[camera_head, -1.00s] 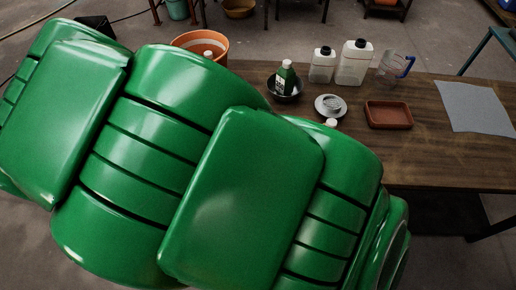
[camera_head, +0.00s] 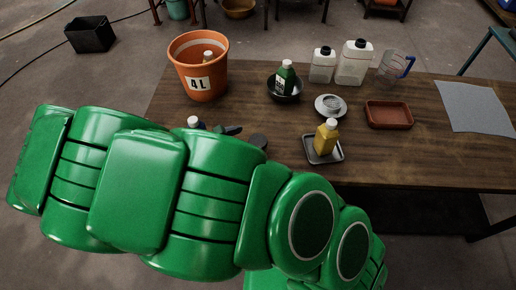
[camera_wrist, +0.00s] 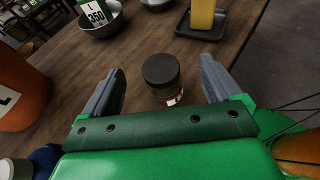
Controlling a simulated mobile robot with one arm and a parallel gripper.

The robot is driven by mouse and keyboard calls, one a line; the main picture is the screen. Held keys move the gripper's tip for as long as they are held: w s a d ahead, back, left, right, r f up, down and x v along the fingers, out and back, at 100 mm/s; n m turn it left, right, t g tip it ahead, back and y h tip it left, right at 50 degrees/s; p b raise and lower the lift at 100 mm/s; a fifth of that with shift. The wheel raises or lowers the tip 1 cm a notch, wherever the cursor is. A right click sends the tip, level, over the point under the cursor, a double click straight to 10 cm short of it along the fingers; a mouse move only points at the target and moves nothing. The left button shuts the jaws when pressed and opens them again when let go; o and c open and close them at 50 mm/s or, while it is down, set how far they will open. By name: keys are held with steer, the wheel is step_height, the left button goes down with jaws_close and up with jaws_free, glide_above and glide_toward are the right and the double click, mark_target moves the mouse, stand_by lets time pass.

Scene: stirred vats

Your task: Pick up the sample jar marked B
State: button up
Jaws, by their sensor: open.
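A small jar with a dark round lid (camera_wrist: 161,72) stands upright on the wooden table. In the wrist view it sits between the fingers of my gripper (camera_wrist: 160,82), with a gap on each side. Part of a pale label shows low on the jar, but its letter cannot be read. The dark lid also shows in the head view (camera_head: 258,140), just above my green arm, which hides the rest. My gripper is open and empty, its grey fingers pointing toward the tabletop around the jar.
An orange bucket marked 4L (camera_head: 200,75) stands left. A yellow bottle (camera_head: 326,138) on a grey tray is right of the jar. A green bottle (camera_head: 286,75) in a dark bowl (camera_head: 285,93) is behind. A white-capped bottle (camera_head: 193,122) stands left, partly hidden by my arm.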

mark_target(256, 141)
step_height(256, 141, down, 3)
steer(key=shift+f, duration=0.15)
steer(key=shift+w+r+x, duration=0.1)
steer(key=shift+x, duration=1.85)
steer(key=shift+w+r+x, duration=0.15)
steer(key=shift+x, duration=1.75)
steer(key=shift+a, duration=0.1)
steer(key=c, duration=1.1)
